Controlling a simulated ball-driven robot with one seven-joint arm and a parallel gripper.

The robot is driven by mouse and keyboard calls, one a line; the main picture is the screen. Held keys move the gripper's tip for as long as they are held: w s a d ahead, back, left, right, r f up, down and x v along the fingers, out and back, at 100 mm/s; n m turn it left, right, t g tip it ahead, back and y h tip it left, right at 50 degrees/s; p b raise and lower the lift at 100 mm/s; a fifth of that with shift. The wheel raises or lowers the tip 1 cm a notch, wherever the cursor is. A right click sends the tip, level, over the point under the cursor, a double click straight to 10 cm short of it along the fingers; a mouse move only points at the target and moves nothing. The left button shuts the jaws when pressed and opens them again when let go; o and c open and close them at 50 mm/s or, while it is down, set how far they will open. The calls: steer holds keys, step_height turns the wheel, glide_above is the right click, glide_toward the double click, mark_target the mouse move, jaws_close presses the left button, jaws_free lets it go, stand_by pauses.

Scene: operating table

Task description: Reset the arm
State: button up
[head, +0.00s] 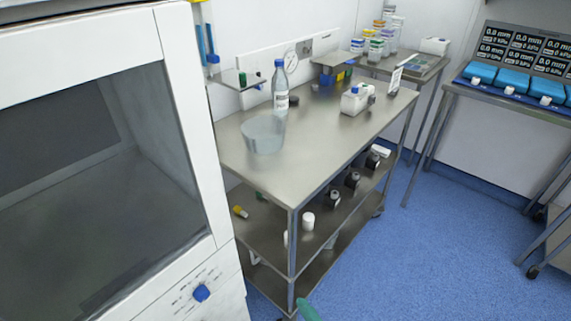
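My gripper does not show clearly in the head view. A small teal-green tip (307,310) pokes up at the bottom edge, and I cannot tell what it belongs to. No gripper fingers are visible. The steel cart (330,150) stands in the middle of the view. On its top are a clear bowl (263,135), a clear bottle (280,90) with a blue cap and a white container (354,100).
A white cabinet (172,30) with a dark glass front fills the left. Small containers sit on the cart's lower shelf (270,228). A side table (415,65) and a bench with blue units (513,81) stand behind. Blue floor (440,250) is clear at the right front.

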steer(key=s+d+m+g+h+p, duration=0.2)
steer(key=d+m+h, duration=0.15)
steer(key=d, duration=0.45)
steer(key=s+d+m+g+h+p, duration=0.25)
steer(key=d+m, duration=0.25)
steer(key=d, duration=0.4)
steer(key=s+d+r+m+g+p, duration=0.1)
steer(key=s+d+r+m+g, duration=0.1)
steer(key=s, duration=0.5)
steer(key=s+d+r+m+g+p, duration=0.2)
steer(key=s+d+m+g, duration=0.3)
steer(key=s, duration=0.3)
steer(key=shift+s+d+r+h, duration=0.2)
steer(key=shift+d+r+h, duration=0.1)
steer(key=shift+d+h, duration=0.15)
steer(key=shift+g, duration=0.25)
